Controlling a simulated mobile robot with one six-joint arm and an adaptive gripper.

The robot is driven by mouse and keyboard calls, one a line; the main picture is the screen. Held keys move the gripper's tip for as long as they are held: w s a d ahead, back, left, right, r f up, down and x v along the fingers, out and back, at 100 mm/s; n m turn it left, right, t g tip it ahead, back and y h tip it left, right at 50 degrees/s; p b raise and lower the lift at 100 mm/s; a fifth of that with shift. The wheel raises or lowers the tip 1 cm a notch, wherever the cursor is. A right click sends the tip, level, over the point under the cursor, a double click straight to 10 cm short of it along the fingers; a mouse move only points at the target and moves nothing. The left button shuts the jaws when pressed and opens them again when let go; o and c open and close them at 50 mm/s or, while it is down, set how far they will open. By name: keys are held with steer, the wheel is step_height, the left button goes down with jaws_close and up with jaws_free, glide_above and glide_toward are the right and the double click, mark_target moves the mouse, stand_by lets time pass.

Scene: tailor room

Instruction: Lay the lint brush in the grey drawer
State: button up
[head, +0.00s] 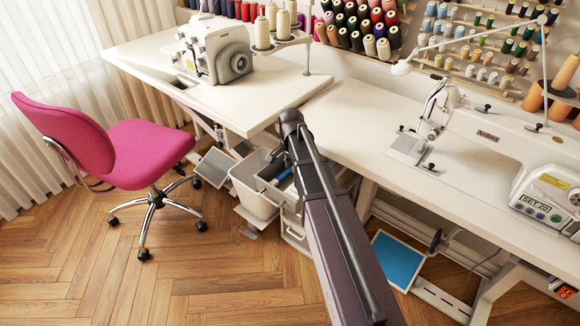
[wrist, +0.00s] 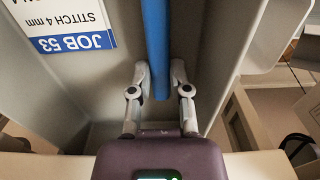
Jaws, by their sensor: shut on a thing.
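My gripper's fingers are shut on this handle from both sides. In the head view a bit of blue handle (head: 285,176) shows at the drawer's opening beside my arm. Whether the brush touches the drawer's floor cannot be told.
A white label reading JOB 53 (wrist: 62,28) is on the drawer's inner surface. White sewing tables (head: 345,115) stand close above and around the drawer. A pink chair (head: 120,145) stands to the left. A blue pad (head: 397,262) lies to the right. Wooden floor is open in front.

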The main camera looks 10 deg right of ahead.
steer(key=o, duration=0.9)
steer(key=shift+w+r, duration=0.1)
stand_by(0.3)
